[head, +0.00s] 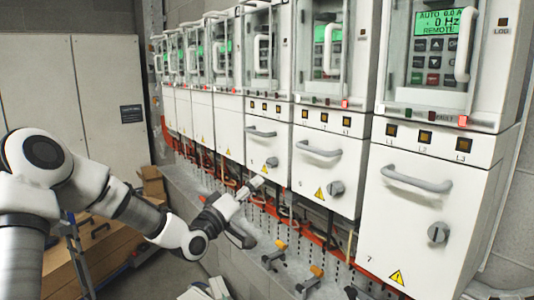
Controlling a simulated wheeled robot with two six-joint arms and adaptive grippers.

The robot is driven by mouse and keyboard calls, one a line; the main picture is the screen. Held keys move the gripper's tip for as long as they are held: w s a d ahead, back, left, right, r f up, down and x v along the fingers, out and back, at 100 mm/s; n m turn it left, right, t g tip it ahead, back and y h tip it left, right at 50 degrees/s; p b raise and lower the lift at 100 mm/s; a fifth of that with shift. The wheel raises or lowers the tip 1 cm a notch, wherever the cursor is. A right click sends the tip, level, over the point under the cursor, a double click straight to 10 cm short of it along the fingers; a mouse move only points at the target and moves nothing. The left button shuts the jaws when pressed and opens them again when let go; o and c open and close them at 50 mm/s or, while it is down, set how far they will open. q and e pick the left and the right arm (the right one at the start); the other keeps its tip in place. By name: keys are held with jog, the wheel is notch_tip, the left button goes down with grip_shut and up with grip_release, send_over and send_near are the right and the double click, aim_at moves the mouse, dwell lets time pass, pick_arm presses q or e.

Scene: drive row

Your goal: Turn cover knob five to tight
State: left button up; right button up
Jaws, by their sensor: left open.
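Cover knob five (272,162) is a small dark grey knob low on the right of a white cover, two units back from the cover marked 7. It is small here, and I cannot read its exact setting. My left gripper (250,188) is open and empty. In the picture its tips are just below and left of that knob, apart from it. My right gripper is not in view.
Covers with grey handles, including the nearest one (390,230), run along the row under glass-doored drives. Similar knobs sit on the neighbouring cover (337,188) and the nearest cover (438,232). Orange cables and yellow-handled parts (274,252) lie below. A ladder (78,255) stands left.

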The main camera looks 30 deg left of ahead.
aim_at(269, 164)
pick_arm(q)
jog(key=w+r+p, duration=0.1)
jog(key=w, duration=0.1)
jog(key=w+r+p, duration=0.1)
jog(key=w, duration=0.1)
jog(key=w+r+p, duration=0.1)
jog(key=w+r, duration=0.1)
jog(key=w, duration=0.1)
jog(key=shift+d+r, duration=0.1)
jog(key=shift+d, duration=0.3)
jog(key=shift+w, duration=0.25)
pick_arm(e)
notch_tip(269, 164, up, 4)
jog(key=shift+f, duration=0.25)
pick_arm(q)
grip_shut()
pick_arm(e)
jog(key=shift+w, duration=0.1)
